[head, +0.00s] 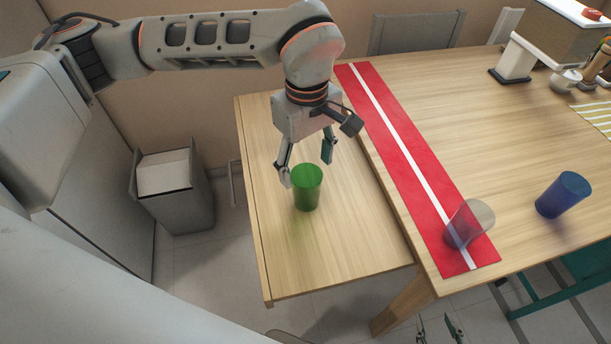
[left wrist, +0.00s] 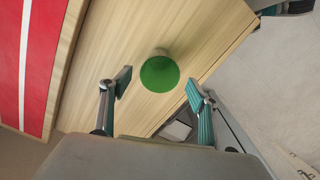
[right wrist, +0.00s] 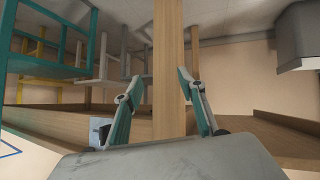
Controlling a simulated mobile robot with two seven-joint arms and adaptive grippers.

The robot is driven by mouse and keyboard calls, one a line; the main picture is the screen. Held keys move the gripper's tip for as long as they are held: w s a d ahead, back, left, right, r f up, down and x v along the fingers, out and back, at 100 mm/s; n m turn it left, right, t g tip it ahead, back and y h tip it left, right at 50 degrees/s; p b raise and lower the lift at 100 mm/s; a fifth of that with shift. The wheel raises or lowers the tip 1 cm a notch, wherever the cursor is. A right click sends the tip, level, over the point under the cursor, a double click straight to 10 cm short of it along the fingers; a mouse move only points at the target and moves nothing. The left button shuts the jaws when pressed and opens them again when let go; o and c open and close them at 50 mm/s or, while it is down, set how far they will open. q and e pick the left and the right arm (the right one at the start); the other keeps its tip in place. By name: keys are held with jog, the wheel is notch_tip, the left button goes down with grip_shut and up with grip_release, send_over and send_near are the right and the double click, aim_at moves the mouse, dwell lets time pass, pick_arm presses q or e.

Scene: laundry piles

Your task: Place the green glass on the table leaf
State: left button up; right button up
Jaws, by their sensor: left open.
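The green glass (head: 307,188) stands upright on the table leaf (head: 345,245), the narrower wooden section at the left of the table. My left gripper (head: 307,163) is open and empty, just behind and above the glass. In the left wrist view the glass (left wrist: 160,75) shows ahead of the spread fingers (left wrist: 157,86), with clear gaps on both sides. No contact shows. My right gripper (head: 438,328) is at the bottom edge of the head view, below the table's front edge. Its fingers stand apart and empty in the right wrist view (right wrist: 161,82).
A red runner with a white stripe (head: 390,140) lies beside the leaf. A clear glass (head: 468,225) stands on it, and a blue glass (head: 563,195) stands further right. A grey bin (head: 178,200) is on the floor at left. The leaf around the green glass is clear.

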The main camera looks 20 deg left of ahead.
pick_arm(q)
notch_tip(320, 180, up, 6)
jog(key=shift+p, duration=0.3)
jog(key=shift+s, duration=0.1)
dwell(0.4)
